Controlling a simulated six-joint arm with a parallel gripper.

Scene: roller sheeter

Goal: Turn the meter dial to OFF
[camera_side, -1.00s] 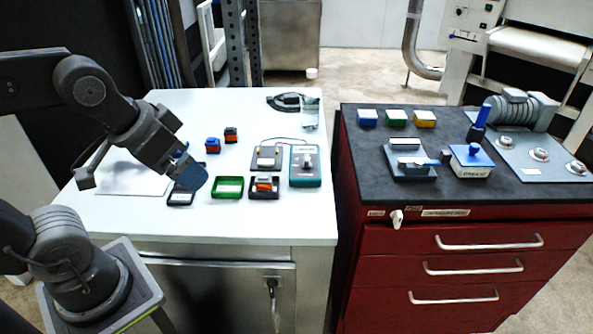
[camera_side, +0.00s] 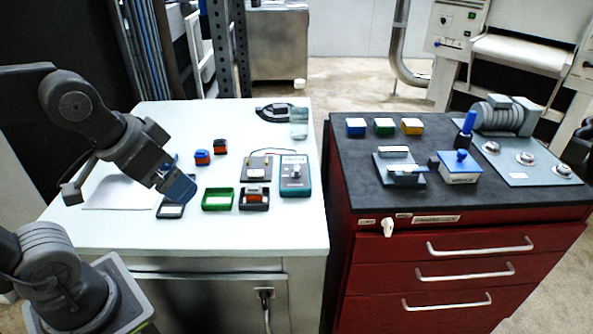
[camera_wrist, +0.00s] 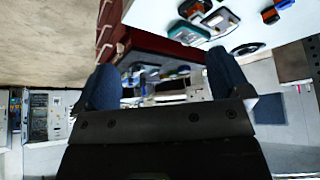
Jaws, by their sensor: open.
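The meter is a teal-edged box (camera_side: 295,177) on the white table, right of the small trays in the side view. Its pale dial knob (camera_side: 296,170) sits on the face; its pointing direction is too small to read. My gripper (camera_side: 182,190) is over the left part of the table, near the black tray, well to the left of the meter. In the wrist view my gripper (camera_wrist: 157,88) has its two blue fingers wide apart with nothing between them. A teal-edged device, likely the meter (camera_wrist: 207,28), shows at the upper right there.
A green tray (camera_side: 218,199), a black tray (camera_side: 254,199) with an orange block and a black tray (camera_side: 170,210) line the table's front. A glass (camera_side: 299,123) stands at the back right. The dark-topped red cabinet (camera_side: 450,245) is to the right, across a narrow gap.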

